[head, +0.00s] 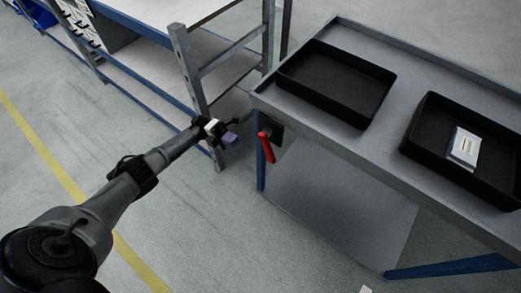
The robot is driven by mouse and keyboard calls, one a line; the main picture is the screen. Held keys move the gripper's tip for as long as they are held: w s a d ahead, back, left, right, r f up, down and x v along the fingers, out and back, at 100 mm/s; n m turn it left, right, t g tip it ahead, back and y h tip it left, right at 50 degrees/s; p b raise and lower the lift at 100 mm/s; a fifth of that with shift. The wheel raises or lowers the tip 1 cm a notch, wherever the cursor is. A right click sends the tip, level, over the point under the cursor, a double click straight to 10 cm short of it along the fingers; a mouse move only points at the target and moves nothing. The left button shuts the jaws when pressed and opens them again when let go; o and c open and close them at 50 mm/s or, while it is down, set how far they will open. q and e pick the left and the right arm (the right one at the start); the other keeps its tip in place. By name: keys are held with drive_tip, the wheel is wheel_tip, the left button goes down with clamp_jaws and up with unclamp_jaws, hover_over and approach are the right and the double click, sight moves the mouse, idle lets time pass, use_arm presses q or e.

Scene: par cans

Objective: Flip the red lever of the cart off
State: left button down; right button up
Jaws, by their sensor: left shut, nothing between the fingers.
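The cart (350,150) is a grey table-like body with blue legs on the right. Its red lever (267,147) hangs from a dark mount on the cart's left side, near the corner, and points mostly downward with a slight tilt. My left gripper (247,118) reaches in from the left and is shut and empty. In the picture it lies just up and left of the lever, close to the cart's corner. A gap shows between it and the lever, but I cannot tell the depth. My right gripper is not in view.
Two black trays stand on the cart top: an empty one (336,70) and one (437,117) holding a small white packet (465,146). A grey and blue shelf rack (187,75) stands close behind my left gripper. The floor at the lower left is clear, with a yellow line (62,172).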

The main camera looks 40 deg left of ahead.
use_arm(q)
approach(269, 146)
drive_tip(key=d+f, duration=0.4)
drive_tip(key=d, duration=0.1)
drive_tip(key=shift+w+d+r, duration=0.25)
drive_tip(key=shift+d+r, duration=0.25)
drive_tip(key=shift+d, duration=0.3)
drive_tip(key=shift+d, duration=0.5)
